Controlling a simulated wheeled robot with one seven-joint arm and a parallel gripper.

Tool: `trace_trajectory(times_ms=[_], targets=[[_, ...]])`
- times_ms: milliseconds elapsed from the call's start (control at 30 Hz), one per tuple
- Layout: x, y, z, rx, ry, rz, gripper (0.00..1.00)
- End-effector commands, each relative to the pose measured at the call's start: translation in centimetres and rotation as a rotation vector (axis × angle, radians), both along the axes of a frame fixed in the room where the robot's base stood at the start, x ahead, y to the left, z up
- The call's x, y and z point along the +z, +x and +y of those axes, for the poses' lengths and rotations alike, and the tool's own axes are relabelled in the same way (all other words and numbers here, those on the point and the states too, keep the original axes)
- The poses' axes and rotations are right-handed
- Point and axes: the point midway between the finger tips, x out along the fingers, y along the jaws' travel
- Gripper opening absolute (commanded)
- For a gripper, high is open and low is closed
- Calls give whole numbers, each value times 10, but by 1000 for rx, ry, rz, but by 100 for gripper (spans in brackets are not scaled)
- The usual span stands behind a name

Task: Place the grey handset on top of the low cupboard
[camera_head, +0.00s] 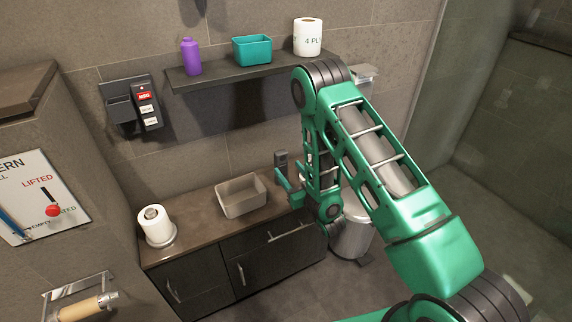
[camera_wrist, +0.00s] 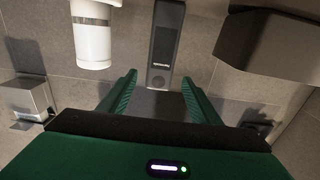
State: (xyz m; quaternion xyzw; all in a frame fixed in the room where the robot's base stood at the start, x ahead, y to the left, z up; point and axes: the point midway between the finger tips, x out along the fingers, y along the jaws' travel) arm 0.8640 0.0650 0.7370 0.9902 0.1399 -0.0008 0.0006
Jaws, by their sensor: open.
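A slim dark grey handset (camera_wrist: 166,45) stands out in the wrist view, its long side running up the picture, with a small pale label and a round spot near its lower end. A dark upright piece (camera_head: 281,158) at the wall behind my gripper in the head view may be the same thing. My gripper (camera_head: 289,186) is open and empty near the right end of the low cupboard (camera_head: 192,220). In the wrist view its fingers (camera_wrist: 158,92) are spread, with the handset beyond them, apart from both. My arm hides part of the cupboard's right end.
A beige open bin (camera_head: 242,196) and a white roll on a stand (camera_head: 156,226) sit on the cupboard top. Bare top lies between them. Above are a shelf (camera_head: 222,80) with several items and a dark wall unit (camera_head: 131,106). A metal pedal bin (camera_head: 352,238) stands right.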

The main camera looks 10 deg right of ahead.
Motion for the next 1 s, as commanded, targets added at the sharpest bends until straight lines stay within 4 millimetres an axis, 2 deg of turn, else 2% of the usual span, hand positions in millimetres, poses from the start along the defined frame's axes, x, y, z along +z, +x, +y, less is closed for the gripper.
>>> trace_trajectory(times_ms=[100, 300, 500, 667, 767, 867, 1000], targets=[[-1, -21, -6, -1, 0, 3, 58], [-1, -42, -12, 0, -2, 2, 58], [0, -46, -14, 0, -1, -1, 58], [2, -43, -17, -10, -6, 8, 58], [10, -33, -30, -47, -24, 40, 58], [22, -18, -54, -112, -55, 101, 58], [42, -4, -97, -220, -96, 222, 58]])
